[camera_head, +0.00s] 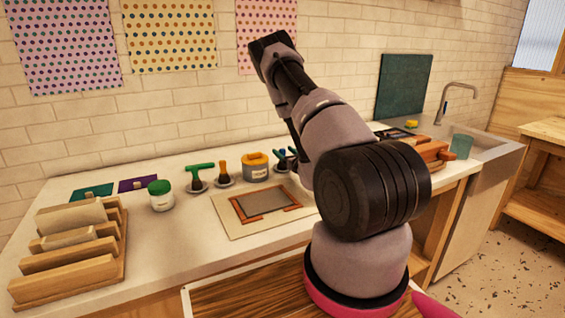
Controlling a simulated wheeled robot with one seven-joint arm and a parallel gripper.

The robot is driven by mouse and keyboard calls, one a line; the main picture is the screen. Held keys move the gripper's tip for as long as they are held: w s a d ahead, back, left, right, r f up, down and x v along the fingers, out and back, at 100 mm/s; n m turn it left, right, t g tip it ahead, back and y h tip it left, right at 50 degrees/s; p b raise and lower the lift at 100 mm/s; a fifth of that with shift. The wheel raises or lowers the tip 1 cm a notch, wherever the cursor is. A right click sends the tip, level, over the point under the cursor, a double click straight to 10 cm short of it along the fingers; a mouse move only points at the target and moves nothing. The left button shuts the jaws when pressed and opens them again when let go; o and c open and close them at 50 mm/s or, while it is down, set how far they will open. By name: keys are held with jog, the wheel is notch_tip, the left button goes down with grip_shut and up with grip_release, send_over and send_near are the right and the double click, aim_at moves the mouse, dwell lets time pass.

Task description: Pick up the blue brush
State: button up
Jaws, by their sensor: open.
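A small dark-blue-handled tool (283,157), which looks like the blue brush, stands on the counter just left of my arm. Its base sits on a small round light dish (283,168). A teal-tipped piece shows close beside it, and my arm partly hides this spot. My arm rises from the lower right and reaches up in front of the wall. I cannot make out my gripper's fingers in this view.
A green-handled tool (200,175), an orange-handled brush (223,172), a yellow-lidded jar (256,166) and a green-lidded jar (160,195) stand left of it. A framed screen (265,203) lies in front. A wooden rack (70,250) stands at left; a sink (490,148) is at right.

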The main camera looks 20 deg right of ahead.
jog(key=shift+w+a+f, duration=0.1)
jog(key=shift+w+a, duration=0.05)
jog(key=shift+w, duration=0.8)
jog(key=shift+w+a, duration=0.1)
jog(key=shift+w, duration=0.85)
grip_shut()
notch_tip(320, 180, up, 10)
